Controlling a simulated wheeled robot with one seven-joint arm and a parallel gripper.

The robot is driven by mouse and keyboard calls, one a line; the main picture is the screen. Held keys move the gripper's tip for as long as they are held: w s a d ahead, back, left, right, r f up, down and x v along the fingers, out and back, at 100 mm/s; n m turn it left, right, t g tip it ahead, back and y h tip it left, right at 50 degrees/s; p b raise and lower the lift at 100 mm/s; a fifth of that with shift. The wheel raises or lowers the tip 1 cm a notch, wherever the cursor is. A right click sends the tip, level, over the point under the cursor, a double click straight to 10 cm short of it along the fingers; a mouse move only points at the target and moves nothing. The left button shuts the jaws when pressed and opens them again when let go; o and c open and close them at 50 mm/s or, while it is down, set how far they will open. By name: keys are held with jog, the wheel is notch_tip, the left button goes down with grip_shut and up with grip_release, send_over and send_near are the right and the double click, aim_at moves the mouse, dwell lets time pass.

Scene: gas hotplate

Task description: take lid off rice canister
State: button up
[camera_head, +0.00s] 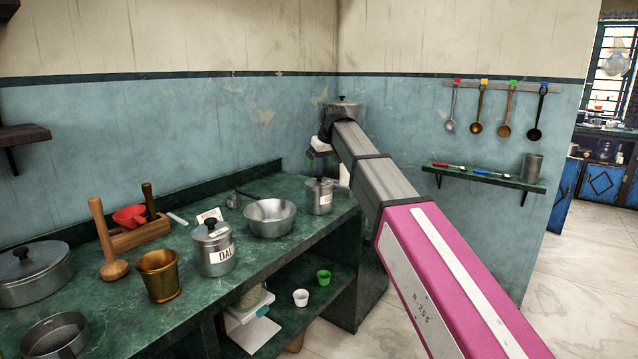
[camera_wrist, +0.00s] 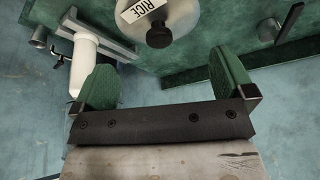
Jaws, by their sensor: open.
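The rice canister (camera_head: 319,200) is a grey metal can at the far right end of the green counter, its lid on and its label partly seen. In the wrist view its lid (camera_wrist: 180,15) shows at the top, with a black round knob (camera_wrist: 160,35) and the RICE label beside it. The knob also shows in the head view (camera_head: 320,181). My gripper (camera_wrist: 166,80) is open and empty, its green fingers spread wide. The knob lies ahead of the gap between the fingers, apart from both. In the head view my gripper (camera_head: 313,153) hangs above the canister.
A metal pan (camera_head: 270,217) stands left of the rice canister, and a lidded DAL canister (camera_head: 214,250) nearer. A brass mortar (camera_head: 158,277) is further left. Walls close in behind the counter. A wall shelf (camera_head: 485,177) and hanging ladles (camera_head: 478,110) are at right.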

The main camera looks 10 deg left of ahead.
aim_at(319, 174)
jog(key=shift+x, duration=3.1)
jog(key=shift+s+d, duration=0.1)
jog(key=shift+d, duration=0.05)
jog(key=c, duration=0.7)
